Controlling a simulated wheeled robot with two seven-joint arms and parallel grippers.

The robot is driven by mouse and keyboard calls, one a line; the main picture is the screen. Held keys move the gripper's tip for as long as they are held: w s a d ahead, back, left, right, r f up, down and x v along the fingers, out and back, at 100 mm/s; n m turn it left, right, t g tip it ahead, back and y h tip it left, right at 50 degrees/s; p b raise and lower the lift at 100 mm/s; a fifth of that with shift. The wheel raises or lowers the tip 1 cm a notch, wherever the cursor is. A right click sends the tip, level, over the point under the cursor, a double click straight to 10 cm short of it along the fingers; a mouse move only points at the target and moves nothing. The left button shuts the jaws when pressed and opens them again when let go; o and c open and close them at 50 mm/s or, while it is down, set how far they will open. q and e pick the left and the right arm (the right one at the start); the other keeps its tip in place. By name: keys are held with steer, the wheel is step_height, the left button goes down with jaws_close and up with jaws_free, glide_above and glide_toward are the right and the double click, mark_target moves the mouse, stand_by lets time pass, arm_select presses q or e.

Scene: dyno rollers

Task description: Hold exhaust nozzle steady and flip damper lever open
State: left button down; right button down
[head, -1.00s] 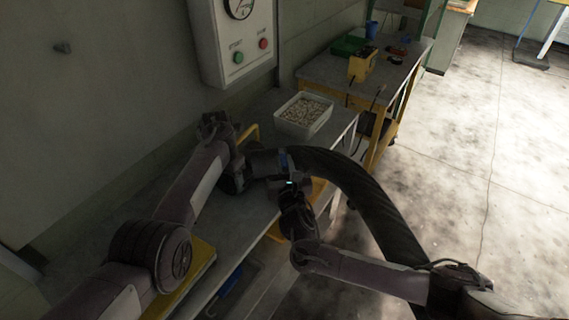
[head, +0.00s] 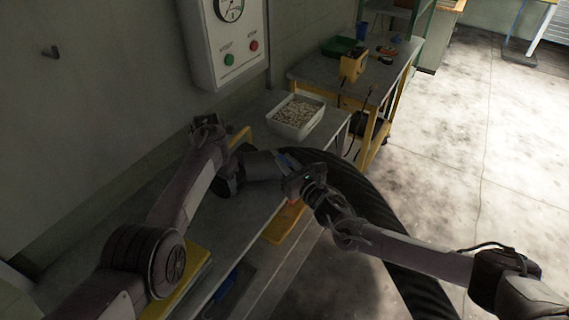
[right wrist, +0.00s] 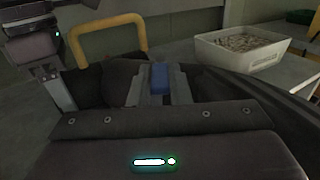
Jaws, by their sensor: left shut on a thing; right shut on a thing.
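The grey exhaust nozzle (head: 262,166) lies across the bench at the end of the thick black hose (head: 372,200). My left gripper (head: 236,174) is shut on the nozzle's left end; its fingertips are hard to see in the dark. The blue damper lever (head: 288,161) is on the nozzle near the hose and is partly hidden. My right gripper (head: 293,175) is at it. In the right wrist view, the blue lever (right wrist: 160,77) sits between the two grey fingers of my right gripper (right wrist: 159,83), which is shut on it. The lever's exact angle is unclear.
A white bin (head: 296,117) of small pieces stands behind the nozzle, near a wall box (head: 225,50) with a gauge and buttons. A yellow handle (right wrist: 110,32) rises beside the nozzle. A yellow-framed cart (head: 350,78) is beyond. Open floor lies right.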

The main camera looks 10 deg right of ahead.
steer(key=c, duration=1.3)
jaws_free()
steer(key=shift+c, duration=0.2)
steer(key=v, duration=1.2)
